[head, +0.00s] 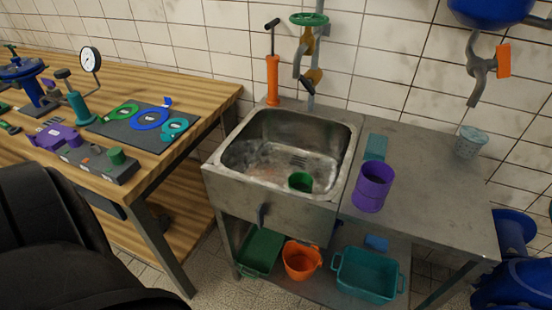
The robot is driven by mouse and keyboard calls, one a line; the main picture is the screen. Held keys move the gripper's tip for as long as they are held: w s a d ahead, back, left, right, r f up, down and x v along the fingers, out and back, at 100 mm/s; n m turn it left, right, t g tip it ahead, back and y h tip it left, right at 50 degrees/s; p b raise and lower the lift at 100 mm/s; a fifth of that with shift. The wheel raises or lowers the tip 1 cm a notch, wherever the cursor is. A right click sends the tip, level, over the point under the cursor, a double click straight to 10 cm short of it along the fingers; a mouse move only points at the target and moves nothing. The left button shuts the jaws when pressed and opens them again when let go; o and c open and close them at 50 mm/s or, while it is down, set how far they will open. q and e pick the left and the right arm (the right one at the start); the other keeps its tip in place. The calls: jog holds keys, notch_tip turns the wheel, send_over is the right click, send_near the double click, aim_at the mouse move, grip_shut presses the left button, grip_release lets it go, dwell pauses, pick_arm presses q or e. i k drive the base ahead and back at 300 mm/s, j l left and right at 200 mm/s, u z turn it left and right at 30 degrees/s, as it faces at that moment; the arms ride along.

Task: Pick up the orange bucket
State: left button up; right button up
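The orange bucket (301,261) sits upright on the lower shelf under the metal sink. It stands between a dark green tray (260,251) on its left and a teal crate (368,275) on its right. Its open top faces up, and a handle shows at the rim. Neither of my grippers can be made out in the head view.
The sink (283,205) overhangs the shelf and holds a green cup (300,181). A purple container (372,186) and a grey bucket (470,142) stand on the metal counter. A wooden workbench (215,95) with tools is at left. Blue pipes (515,265) are at lower right.

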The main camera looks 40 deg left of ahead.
aim_at(301, 260)
jog(key=u, duration=0.95)
